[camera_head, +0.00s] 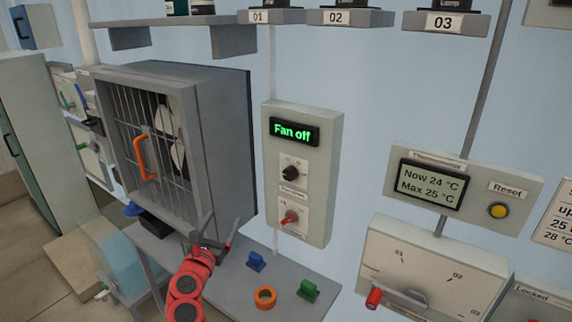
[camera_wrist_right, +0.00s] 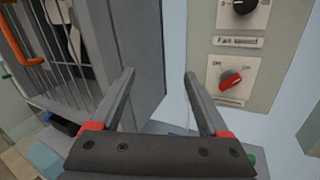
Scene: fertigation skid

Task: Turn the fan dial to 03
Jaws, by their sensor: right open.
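The grey fan panel (camera_head: 322,170) hangs on the blue wall, with a lit display (camera_head: 294,132) reading "Fan off". Below the display are a black knob (camera_head: 291,173) and a red knob (camera_head: 290,218). Both also show in the right wrist view, the black knob (camera_wrist_right: 243,5) cut by the top edge and the red knob (camera_wrist_right: 230,80) turned aslant. A small label between them starts with "Fan"; I cannot tell which knob it names. My right gripper (camera_head: 222,230) is open and empty, left of the panel and apart from both knobs. My left gripper is not in view.
A grey barred fan box (camera_head: 228,140) with an orange handle stands left of the panel. A shelf below carries a blue piece (camera_head: 256,261), an orange ring (camera_head: 265,297) and a green piece (camera_head: 308,290). A box with 01 and 02 marks (camera_head: 430,262) and a thermometer (camera_head: 460,185) are at right.

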